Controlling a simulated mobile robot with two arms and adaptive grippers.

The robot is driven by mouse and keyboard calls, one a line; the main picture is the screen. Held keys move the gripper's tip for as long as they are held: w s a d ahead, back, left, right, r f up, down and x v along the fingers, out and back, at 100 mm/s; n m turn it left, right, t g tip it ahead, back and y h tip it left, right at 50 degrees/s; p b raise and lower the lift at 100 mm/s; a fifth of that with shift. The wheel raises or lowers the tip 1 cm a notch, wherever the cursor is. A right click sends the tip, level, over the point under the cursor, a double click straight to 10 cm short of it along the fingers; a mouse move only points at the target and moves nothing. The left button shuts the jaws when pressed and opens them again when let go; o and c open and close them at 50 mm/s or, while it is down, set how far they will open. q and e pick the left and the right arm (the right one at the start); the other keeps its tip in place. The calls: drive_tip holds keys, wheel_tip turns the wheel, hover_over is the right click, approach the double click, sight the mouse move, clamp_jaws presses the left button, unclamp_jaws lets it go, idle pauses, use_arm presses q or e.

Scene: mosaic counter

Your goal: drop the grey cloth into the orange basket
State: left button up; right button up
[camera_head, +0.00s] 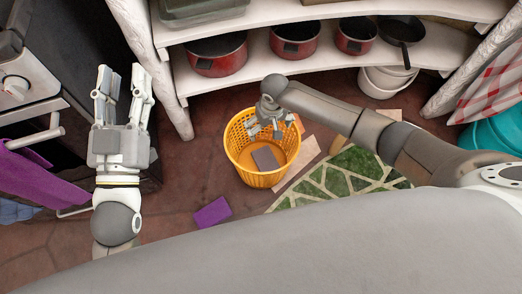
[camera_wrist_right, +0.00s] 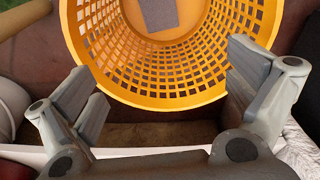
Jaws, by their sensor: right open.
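The orange basket (camera_head: 236,141) stands upright on the floor in front of the shelf, and its slotted wall fills the top of the right wrist view (camera_wrist_right: 168,88). The grey cloth (camera_head: 265,158) is a flat rectangle lying inside the basket on its bottom; part of it shows at the top of the right wrist view (camera_wrist_right: 158,13). My right gripper (camera_head: 265,131) is over the far part of the basket, open and empty, apart from the cloth. My left gripper (camera_head: 122,83) is by the stove at the left, its fingers spread and empty.
A purple cloth (camera_head: 212,213) lies on the floor left of the basket. A green patterned mat (camera_head: 350,168) lies to the right. The shelf (camera_head: 330,78) behind holds red pots (camera_head: 296,40) and a dark pan (camera_head: 400,30). A purple towel (camera_head: 38,185) hangs on the stove.

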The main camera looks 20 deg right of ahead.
wheel_tip(320, 180, up, 12)
drive_tip(key=s, duration=0.1)
drive_tip(key=shift+s, duration=0.2)
drive_tip(key=shift+d+f, duration=0.1)
idle(0.4)
